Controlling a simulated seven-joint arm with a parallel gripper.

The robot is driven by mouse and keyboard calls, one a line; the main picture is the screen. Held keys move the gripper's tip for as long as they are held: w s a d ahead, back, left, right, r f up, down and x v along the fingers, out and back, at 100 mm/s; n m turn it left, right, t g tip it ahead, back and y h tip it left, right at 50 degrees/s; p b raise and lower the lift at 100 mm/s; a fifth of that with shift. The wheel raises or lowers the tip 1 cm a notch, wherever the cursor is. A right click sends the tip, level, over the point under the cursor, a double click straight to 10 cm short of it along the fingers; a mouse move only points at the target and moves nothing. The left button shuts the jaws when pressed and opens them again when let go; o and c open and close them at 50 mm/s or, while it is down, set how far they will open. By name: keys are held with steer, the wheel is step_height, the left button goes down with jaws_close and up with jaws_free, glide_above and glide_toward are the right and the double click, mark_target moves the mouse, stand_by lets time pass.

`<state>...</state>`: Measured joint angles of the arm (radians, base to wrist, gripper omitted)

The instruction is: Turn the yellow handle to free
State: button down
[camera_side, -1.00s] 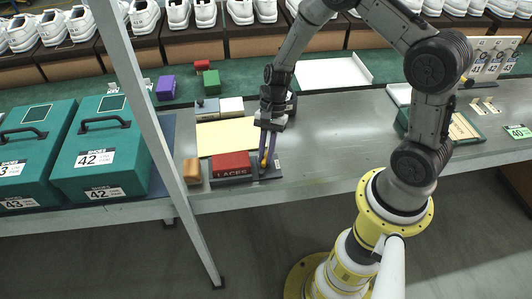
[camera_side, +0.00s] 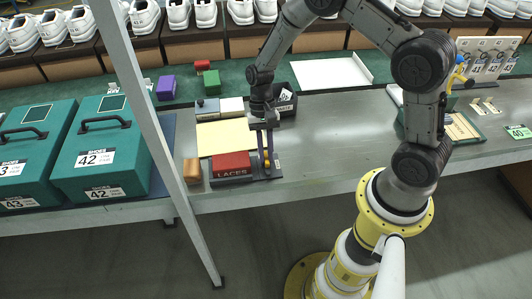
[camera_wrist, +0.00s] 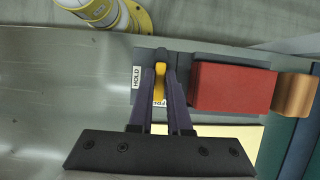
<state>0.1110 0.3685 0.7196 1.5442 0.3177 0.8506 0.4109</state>
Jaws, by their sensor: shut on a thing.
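The yellow handle (camera_wrist: 159,86) sits on a dark base plate (camera_wrist: 147,56) beside the red laces box. In the wrist view it lies lengthwise between my two purple fingers, its near end by a partly hidden white label (camera_wrist: 160,103). A HOLD label (camera_wrist: 137,77) is on the plate's left side. My gripper (camera_wrist: 161,74) is shut on the handle. In the side view my gripper (camera_side: 267,165) reaches down to the plate at the bench's front edge, with a bit of yellow (camera_side: 266,157) between the fingers.
The red laces box (camera_side: 231,164) stands close to the left of my fingers, with a tan block (camera_side: 192,171) beyond it. A yellow sheet (camera_side: 222,138) lies behind. A dark box (camera_side: 287,101) stands behind my wrist.

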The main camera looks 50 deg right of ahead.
stand_by(0.3)
steer(key=c, duration=0.9)
jaws_free()
steer(key=shift+o, duration=0.2)
steer(key=shift+r, duration=0.1)
steer(key=v, duration=1.3)
steer(key=shift+d+r, duration=0.2)
steer(key=shift+r, duration=0.05)
steer(key=shift+w, duration=0.15)
